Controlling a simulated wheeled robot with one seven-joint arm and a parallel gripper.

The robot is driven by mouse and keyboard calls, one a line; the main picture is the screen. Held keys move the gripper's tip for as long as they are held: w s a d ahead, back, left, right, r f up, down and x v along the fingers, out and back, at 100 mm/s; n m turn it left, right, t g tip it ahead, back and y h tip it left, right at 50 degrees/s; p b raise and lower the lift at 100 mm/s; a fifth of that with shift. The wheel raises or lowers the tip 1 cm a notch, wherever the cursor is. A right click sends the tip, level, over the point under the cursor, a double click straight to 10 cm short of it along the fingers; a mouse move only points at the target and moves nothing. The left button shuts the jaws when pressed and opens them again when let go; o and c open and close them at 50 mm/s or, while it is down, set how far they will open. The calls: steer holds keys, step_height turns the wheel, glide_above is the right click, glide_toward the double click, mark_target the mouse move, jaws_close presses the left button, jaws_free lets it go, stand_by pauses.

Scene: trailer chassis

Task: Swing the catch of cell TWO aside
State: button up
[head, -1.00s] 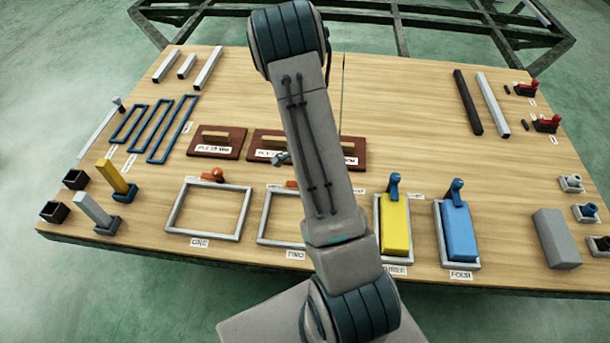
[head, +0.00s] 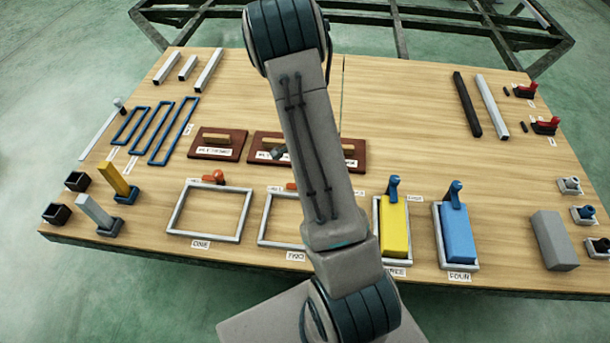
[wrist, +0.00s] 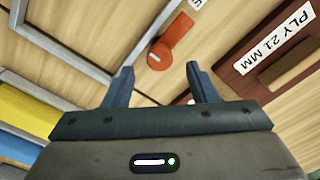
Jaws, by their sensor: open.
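The catch of cell TWO (head: 291,186) is a small orange lever at the far edge of the empty grey frame of cell TWO (head: 264,221). My arm hides the frame's right part in the head view. In the wrist view an orange catch (wrist: 174,42) with a round end lies beside a grey frame bar; it appears to be the same one. My gripper (wrist: 159,75) is open and empty, its two fingers apart. The catch shows beyond the fingertips, roughly in line with the gap. I cannot tell the remaining distance or see contact.
Cell ONE (head: 170,215) is an empty frame at left with its own orange catch (head: 214,177). A yellow block (head: 395,228) and a blue block (head: 459,232) fill frames at right under blue catches. Brown PLY boards (head: 218,153) lie behind the cells.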

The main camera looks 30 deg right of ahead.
step_height(320, 180, up, 10)
steer(key=p, duration=0.2)
stand_by(0.4)
